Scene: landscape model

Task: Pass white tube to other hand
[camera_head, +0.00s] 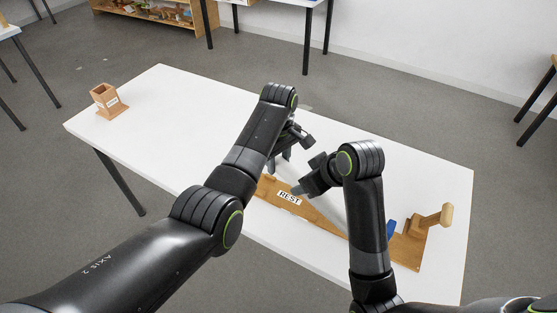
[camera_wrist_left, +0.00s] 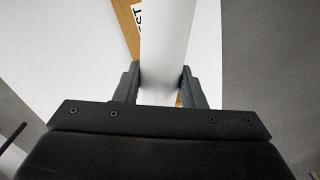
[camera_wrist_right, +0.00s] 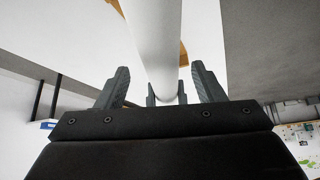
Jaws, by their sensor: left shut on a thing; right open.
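My left gripper (camera_head: 283,152) is shut on the white tube (camera_wrist_left: 168,40), which runs up between its fingers (camera_wrist_left: 160,82) in the left wrist view. In the head view the arms hide much of the tube. My right gripper (camera_head: 303,177) is open, close to the left gripper on its right side. In the right wrist view the tube (camera_wrist_right: 155,35) lies between the spread fingers of the right gripper (camera_wrist_right: 162,85), with gaps showing on both sides. Two dark fingertips show beyond, beside the tube's near end.
A wooden board (camera_head: 272,191) labelled REST lies on the white table (camera_head: 160,140) below the grippers. A wooden peg post (camera_head: 430,218) and a blue piece (camera_head: 391,228) are at its right end. A small wooden box (camera_head: 106,99) stands at the far left.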

